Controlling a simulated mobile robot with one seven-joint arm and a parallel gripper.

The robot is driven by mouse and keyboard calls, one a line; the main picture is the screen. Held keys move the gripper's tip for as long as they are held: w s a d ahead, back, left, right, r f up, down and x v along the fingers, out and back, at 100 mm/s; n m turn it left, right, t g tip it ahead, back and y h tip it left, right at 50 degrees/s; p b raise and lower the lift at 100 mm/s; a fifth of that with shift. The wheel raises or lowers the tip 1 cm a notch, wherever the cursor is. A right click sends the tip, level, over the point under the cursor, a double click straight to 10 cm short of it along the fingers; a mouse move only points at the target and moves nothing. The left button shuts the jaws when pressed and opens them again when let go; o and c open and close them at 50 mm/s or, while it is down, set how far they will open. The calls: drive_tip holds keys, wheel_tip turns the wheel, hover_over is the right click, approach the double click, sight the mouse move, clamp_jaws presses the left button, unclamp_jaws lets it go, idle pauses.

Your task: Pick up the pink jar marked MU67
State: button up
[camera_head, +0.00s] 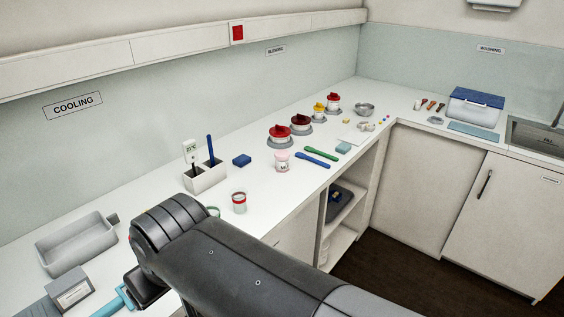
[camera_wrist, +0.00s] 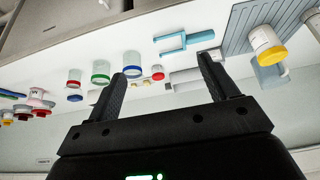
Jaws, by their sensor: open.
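A small pink jar (camera_head: 282,161) stands upright on the white counter in the head view, just left of the blue and green spatulas. It bears a dark mark too small to read. In the wrist view, which is upside down, a small pinkish jar (camera_wrist: 37,93) shows at the far left, probably the same one. My gripper (camera_wrist: 161,67) is open with nothing between its fingers. It is well away from the pink jar, over the near end of the counter. In the head view my arm hides most of the gripper.
A red-rimmed jar (camera_head: 239,202) stands nearer my arm than the pink jar. Red-topped pots (camera_head: 279,136) stand behind. A grey tray (camera_head: 77,244) lies at left.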

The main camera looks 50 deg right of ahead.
drive_tip(key=w+d+r+g+h, duration=0.1)
drive_tip(key=w+d+r, duration=0.2)
drive_tip(key=w+d, duration=0.3)
drive_tip(key=w+d+r, duration=0.3)
drive_tip(key=w+d, duration=0.1)
drive_tip(key=w, duration=0.5)
drive_tip(key=w+d+m, duration=0.1)
drive_tip(key=w+d, duration=0.9)
drive_tip(key=d, duration=0.5)
drive_tip(key=m, duration=0.2)
approach(282, 153)
wheel_tip(282, 153, down, 2)
drive_tip(key=x, duration=0.5)
drive_tip(key=shift+w+a, duration=0.2)
drive_tip(key=shift+a, duration=0.2)
drive_tip(key=shift+d+x, duration=0.25)
drive_tip(key=shift+x, duration=1.05)
drive_tip(key=shift+d+x, duration=0.25)
drive_tip(key=shift+x, duration=1.05)
drive_tip(key=shift+r, duration=0.1)
